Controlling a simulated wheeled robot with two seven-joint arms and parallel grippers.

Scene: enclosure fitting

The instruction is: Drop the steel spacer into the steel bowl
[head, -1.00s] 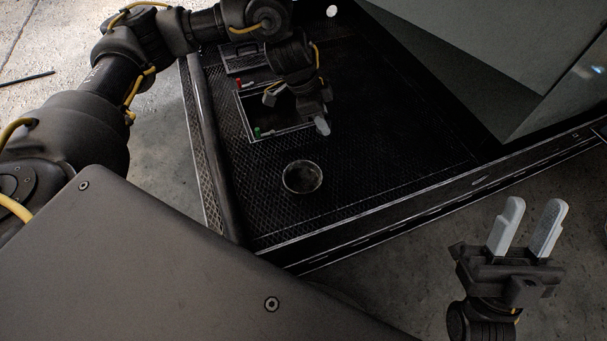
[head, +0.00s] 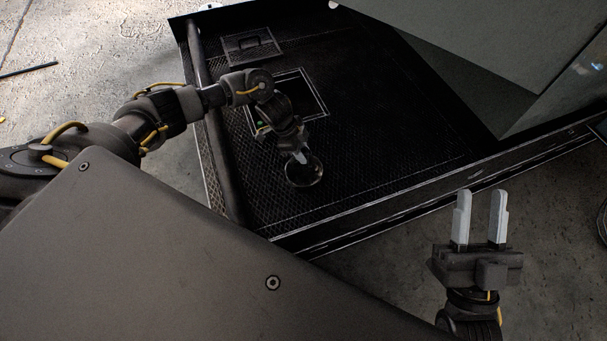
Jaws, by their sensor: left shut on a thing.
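The steel bowl (head: 304,179) sits on the dark textured floor of the enclosure, near its front left. My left gripper (head: 300,158) points down at the back rim of the bowl, with its fingertips over or just inside the bowl's opening. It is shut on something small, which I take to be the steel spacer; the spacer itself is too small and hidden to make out. My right gripper (head: 480,218) is open and empty, pointing up outside the enclosure's front edge at the lower right.
A framed rectangular opening (head: 318,98) lies behind the bowl, partly covered by my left arm, with a green item (head: 261,125) at its left edge. A panel with a handle (head: 251,45) lies further back. A raised grey lid (head: 490,40) overhangs the right side.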

